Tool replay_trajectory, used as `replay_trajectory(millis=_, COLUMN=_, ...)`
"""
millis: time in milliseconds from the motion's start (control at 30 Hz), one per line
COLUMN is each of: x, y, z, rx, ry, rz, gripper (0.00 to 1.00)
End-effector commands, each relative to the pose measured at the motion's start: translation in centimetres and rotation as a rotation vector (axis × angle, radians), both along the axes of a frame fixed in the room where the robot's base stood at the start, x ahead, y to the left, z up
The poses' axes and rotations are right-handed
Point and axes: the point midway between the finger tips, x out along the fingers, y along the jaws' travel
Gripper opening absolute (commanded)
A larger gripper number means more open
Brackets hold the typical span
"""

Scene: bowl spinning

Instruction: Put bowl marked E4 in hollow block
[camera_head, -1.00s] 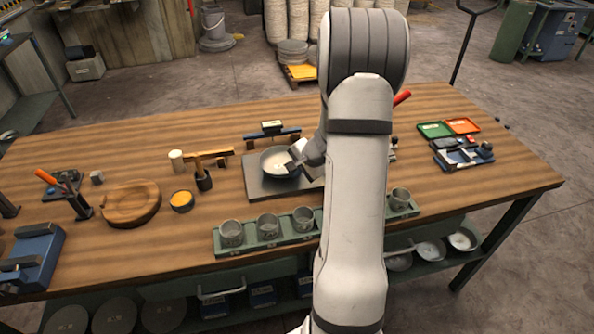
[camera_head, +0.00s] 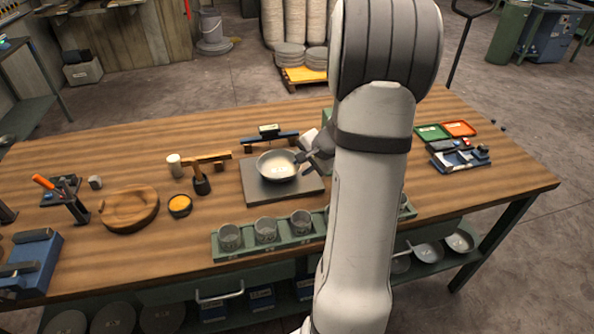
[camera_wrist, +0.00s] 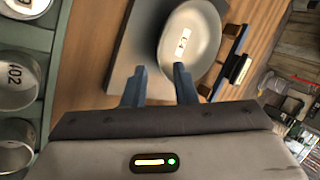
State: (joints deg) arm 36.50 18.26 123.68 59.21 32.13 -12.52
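A pale metal bowl (camera_head: 277,165) rests on a dark grey plate (camera_head: 256,190) at the table's middle. In the wrist view, the bowl (camera_wrist: 200,62) carries a white label, which seems to read E4. My gripper (camera_head: 308,157) is at the bowl's right side. In the wrist view, my gripper (camera_wrist: 159,76) has its fingers apart with nothing held between them; the right finger overlaps the bowl's rim, and I cannot tell if it touches. A round wooden block (camera_head: 130,209) with a hollow top stands at the left.
A green rack (camera_head: 248,247) with several metal cups lies in front of the plate. A dark blue bar (camera_head: 284,138) stands behind the plate.

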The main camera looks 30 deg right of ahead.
Motion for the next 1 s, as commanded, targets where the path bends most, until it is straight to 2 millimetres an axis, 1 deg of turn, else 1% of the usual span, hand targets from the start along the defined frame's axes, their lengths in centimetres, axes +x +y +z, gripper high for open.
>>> replay_trajectory(millis=33, x=-0.5, y=-0.3, z=1.0, rx=-0.002, ry=-0.004, rz=-0.002, gripper=0.26)
replay_trajectory(millis=133, x=-1.4, y=-0.6, z=2.4, rx=-0.003, ry=-0.003, rz=-0.001, gripper=0.26)
replay_trajectory(millis=300, x=-2.3, y=-0.8, z=3.7, rx=-0.001, ry=0.0, rz=0.001, gripper=0.26)
replay_trajectory(millis=367, x=-2.5, y=-0.3, z=4.2, rx=-0.006, ry=0.001, rz=0.018, gripper=0.26)
replay_trajectory(millis=467, x=-2.9, y=2.3, z=5.6, rx=-0.041, ry=0.006, rz=0.108, gripper=0.26)
replay_trajectory(millis=567, x=-4.2, y=7.1, z=7.6, rx=-0.108, ry=0.019, rz=0.28, gripper=0.26)
replay_trajectory(millis=600, x=-5.1, y=9.3, z=8.5, rx=-0.144, ry=0.026, rz=0.364, gripper=0.26)
replay_trajectory(millis=667, x=-6.9, y=12.5, z=9.7, rx=-0.206, ry=0.037, rz=0.496, gripper=0.26)
replay_trajectory(millis=700, x=-8.2, y=14.3, z=10.4, rx=-0.25, ry=0.045, rz=0.578, gripper=0.26)
replay_trajectory(millis=767, x=-10.4, y=16.6, z=11.3, rx=-0.318, ry=0.057, rz=0.699, gripper=0.26)
replay_trajectory(millis=800, x=-11.8, y=17.9, z=11.7, rx=-0.366, ry=0.066, rz=0.774, gripper=0.26)
replay_trajectory(millis=900, x=-15.3, y=20.0, z=12.5, rx=-0.481, ry=0.082, rz=0.935, gripper=0.26)
replay_trajectory(millis=1000, x=-17.9, y=21.0, z=13.0, rx=-0.58, ry=0.092, rz=1.05, gripper=0.26)
